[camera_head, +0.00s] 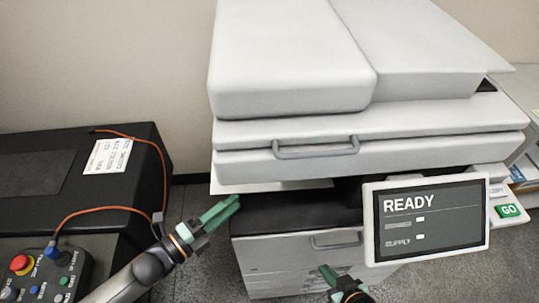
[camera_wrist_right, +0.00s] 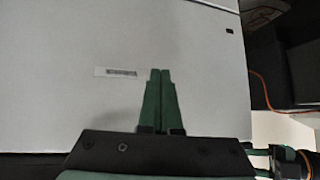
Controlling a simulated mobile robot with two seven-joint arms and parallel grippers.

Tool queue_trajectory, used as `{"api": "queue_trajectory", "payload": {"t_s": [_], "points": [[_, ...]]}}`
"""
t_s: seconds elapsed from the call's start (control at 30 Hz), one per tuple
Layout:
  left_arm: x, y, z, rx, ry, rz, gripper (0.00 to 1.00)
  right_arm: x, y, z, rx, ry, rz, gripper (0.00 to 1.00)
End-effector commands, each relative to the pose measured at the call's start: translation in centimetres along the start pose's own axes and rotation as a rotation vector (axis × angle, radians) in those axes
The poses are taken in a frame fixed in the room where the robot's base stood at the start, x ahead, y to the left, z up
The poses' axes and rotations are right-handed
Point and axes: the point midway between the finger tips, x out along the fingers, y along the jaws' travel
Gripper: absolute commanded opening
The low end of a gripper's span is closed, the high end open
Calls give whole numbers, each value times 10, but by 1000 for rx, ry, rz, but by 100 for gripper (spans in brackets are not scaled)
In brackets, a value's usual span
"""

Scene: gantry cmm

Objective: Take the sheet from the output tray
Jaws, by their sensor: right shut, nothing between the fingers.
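The output tray (camera_head: 290,218) is the dark recess under the scanner part of the grey copier. A white sheet (camera_head: 270,187) shows as a thin pale edge just under the scanner body, above the tray; most of it is hidden. My left gripper (camera_head: 236,202) is left of the tray's front, its green fingers close together with nothing visible between them. My right gripper (camera_head: 326,270) is low in front of the copier drawers, below the tray. In the right wrist view its fingers (camera_wrist_right: 160,72) are shut and empty before a pale panel with a small label (camera_wrist_right: 116,72).
The screen (camera_head: 432,218) reading READY juts out at the right, beside a green GO button (camera_head: 508,210). A black bench (camera_head: 80,180) with an orange cable and a button box (camera_head: 45,272) stand at the left. Open floor lies between bench and copier.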

Motion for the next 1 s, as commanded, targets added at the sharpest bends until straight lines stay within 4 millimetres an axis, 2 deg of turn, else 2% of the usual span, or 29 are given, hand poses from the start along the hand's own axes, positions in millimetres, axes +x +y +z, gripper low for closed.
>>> {"api": "queue_trajectory", "payload": {"t_s": [0.2,0.3,0.6,0.93,1.0], "points": [[34,-2,3,-1,0,-2,38,-4,0,-3,0,-1,0,0],[44,-1,2,-1,0,-1,38,-4,0,-4,-1,-1,0,0],[48,0,2,0,0,0,37,-4,0,-3,-1,-1,0,0],[47,0,2,-1,0,0,0,-4,0,-3,-1,-1,0,0],[47,0,2,-1,0,0,0,-4,0,-3,-1,-1,0,0]]}}
